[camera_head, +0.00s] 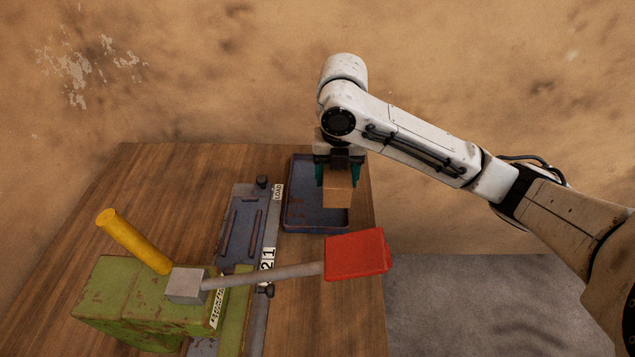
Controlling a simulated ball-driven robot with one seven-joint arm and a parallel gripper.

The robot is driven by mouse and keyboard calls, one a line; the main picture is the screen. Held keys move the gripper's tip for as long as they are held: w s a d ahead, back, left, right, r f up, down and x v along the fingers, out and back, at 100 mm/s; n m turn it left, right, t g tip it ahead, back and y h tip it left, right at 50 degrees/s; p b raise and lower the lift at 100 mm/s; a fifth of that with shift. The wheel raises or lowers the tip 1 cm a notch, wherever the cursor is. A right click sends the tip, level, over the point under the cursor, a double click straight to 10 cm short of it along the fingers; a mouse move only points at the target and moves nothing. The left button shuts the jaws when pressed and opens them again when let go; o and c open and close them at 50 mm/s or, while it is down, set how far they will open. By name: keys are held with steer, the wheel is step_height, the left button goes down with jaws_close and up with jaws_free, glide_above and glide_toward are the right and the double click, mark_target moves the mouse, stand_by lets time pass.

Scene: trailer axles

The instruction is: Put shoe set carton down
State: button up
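The carton (338,191) is a small tan-brown box. My gripper (338,174) has its dark teal fingers on either side of the carton and is shut on it. The gripper points down, and the carton hangs below it, in front of a blue-grey tray (298,219) with a raised rim. The tray lies on the wooden table (165,187) near its right edge. The carton hides part of the tray's inside. I cannot tell whether the carton touches the tray floor or is above it.
A blue-grey fixture (240,228) with labels stands left of the tray. A green machine (128,295) at front left has a yellow handle (133,241) and a grey rod (265,275) reaching to a red block (356,254) in front of the tray. The table's back left is clear.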

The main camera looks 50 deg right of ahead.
steer(key=p, duration=0.1)
glide_above(318, 193)
step_height(318, 193, down, 7)
steer(key=shift+w+f, duration=0.1)
steer(key=shift+f, duration=1.4)
steer(key=shift+f, duration=0.15)
steer(key=o, duration=1.6)
step_height(318, 193, up, 12)
steer(key=shift+r+b, duration=0.1)
steer(key=shift+b, duration=0.25)
